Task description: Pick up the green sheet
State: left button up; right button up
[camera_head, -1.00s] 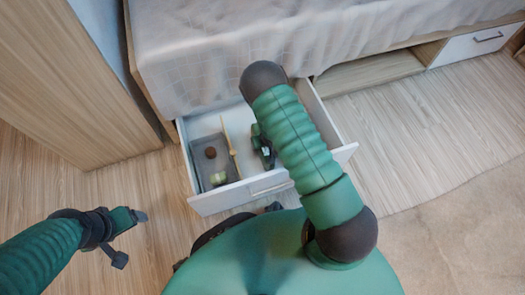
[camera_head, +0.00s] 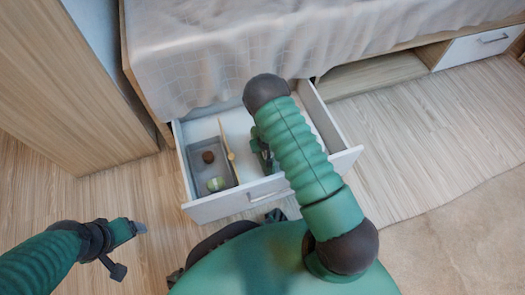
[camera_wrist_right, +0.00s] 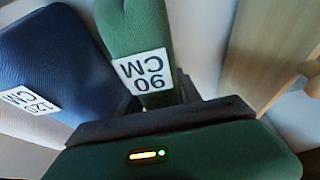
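The green sheet (camera_wrist_right: 138,40), a rounded bundle with a white "90 CM" label, lies directly ahead of my right gripper (camera_wrist_right: 150,105) in the right wrist view. Its near end meets the dark palm bar. Most of the fingers are hidden or blurred, so I cannot tell whether they grip it. In the head view my right gripper (camera_head: 262,150) is down inside the open drawer, largely hidden by my arm, and the sheet cannot be made out there. My left gripper (camera_head: 130,249) is open and empty above the floor, left of the drawer.
A blue bundle (camera_wrist_right: 62,65) with a label lies left of the green sheet. The white drawer (camera_head: 220,205) has a wooden divider (camera_head: 227,150) and a grey tray (camera_head: 205,169) holding a brown item and a pale green item. The bed (camera_head: 215,60) overhangs the drawer's back.

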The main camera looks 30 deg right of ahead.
grip_shut()
